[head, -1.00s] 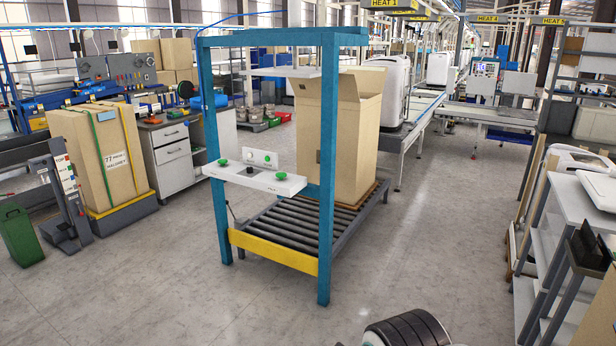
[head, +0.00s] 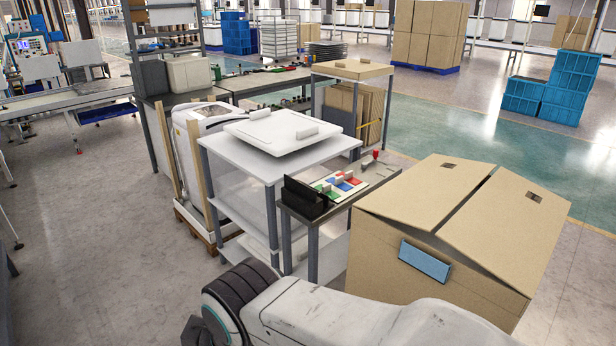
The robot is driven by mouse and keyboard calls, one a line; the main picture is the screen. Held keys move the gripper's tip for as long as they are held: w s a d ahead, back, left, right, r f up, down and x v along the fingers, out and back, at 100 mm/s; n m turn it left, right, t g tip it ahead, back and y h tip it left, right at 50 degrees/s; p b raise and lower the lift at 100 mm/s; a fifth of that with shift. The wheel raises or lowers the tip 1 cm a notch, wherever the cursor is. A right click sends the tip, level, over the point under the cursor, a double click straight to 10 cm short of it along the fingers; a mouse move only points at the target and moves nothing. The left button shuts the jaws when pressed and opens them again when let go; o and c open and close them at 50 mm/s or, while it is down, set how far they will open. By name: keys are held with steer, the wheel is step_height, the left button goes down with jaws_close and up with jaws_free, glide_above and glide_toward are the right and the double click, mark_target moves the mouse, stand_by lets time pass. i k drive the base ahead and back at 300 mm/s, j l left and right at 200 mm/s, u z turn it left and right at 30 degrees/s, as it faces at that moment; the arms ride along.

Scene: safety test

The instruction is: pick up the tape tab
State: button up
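I cannot make out a tape tab for certain. A large cardboard box (head: 440,230) stands at the right, its two top flaps raised a little with a gap between them. A light blue rectangular patch (head: 425,261) is on its near side; I cannot tell whether it is the tab. Small red, green and blue pieces (head: 342,184) lie on a low grey table left of the box, too small to identify. My arm crosses the bottom of the view in front of the box. My gripper is not in view.
A white shelf unit (head: 275,160) with a flat white panel on top stands left of the box. A black holder (head: 305,197) sits on the low table's near end. A washing machine (head: 207,125) is behind the shelf. Open floor lies at the left (head: 90,230).

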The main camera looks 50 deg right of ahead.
mark_target(326, 190)
steer(key=i+l+z, duration=0.15)
steer(key=i, duration=0.7)
steer(key=i+z, duration=0.15)
steer(key=i, duration=0.7)
steer(key=i+l, duration=0.7)
steer(key=l, duration=0.2)
